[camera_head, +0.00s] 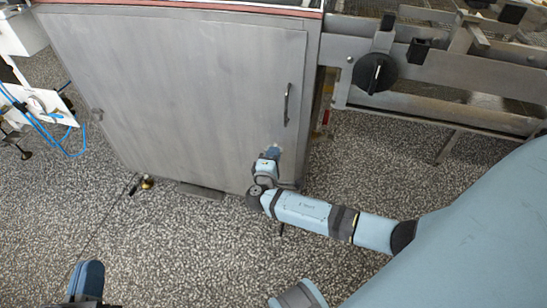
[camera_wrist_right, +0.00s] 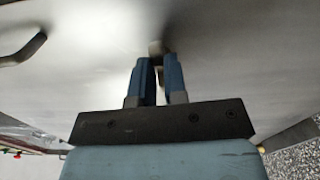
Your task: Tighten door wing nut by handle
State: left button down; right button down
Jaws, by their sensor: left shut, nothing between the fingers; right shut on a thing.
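The grey metal door (camera_head: 190,90) of the cabinet is closed, and its dark vertical bar handle (camera_head: 287,104) is on the right side. My right gripper (camera_head: 272,151) is at the lower right of the door, below the handle. In the right wrist view its two blue fingers (camera_wrist_right: 158,62) point at the door face. They are shut on a small metal wing nut (camera_wrist_right: 156,47), mostly hidden between the tips. The door handle also shows at the left edge there (camera_wrist_right: 22,50). My left gripper (camera_head: 88,278) is shut and empty at the bottom left, far from the door.
A black rotary knob (camera_head: 374,73) is on the machine frame to the right of the door. A small brass-coloured fitting (camera_head: 147,182) lies on the speckled floor (camera_head: 180,240) near the door's bottom edge. Blue hoses (camera_head: 40,122) hang at the left.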

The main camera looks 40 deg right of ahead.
pick_arm(q)
jog(key=shift+f+b, duration=0.3)
jog(key=shift+f, duration=0.4)
pick_arm(e)
jog(key=shift+f+m, duration=0.1)
jog(key=shift+m, duration=0.5)
jog(key=c, duration=1.2)
grip_release()
jog(key=shift+o, duration=0.2)
pick_arm(q)
jog(key=shift+g, duration=0.3)
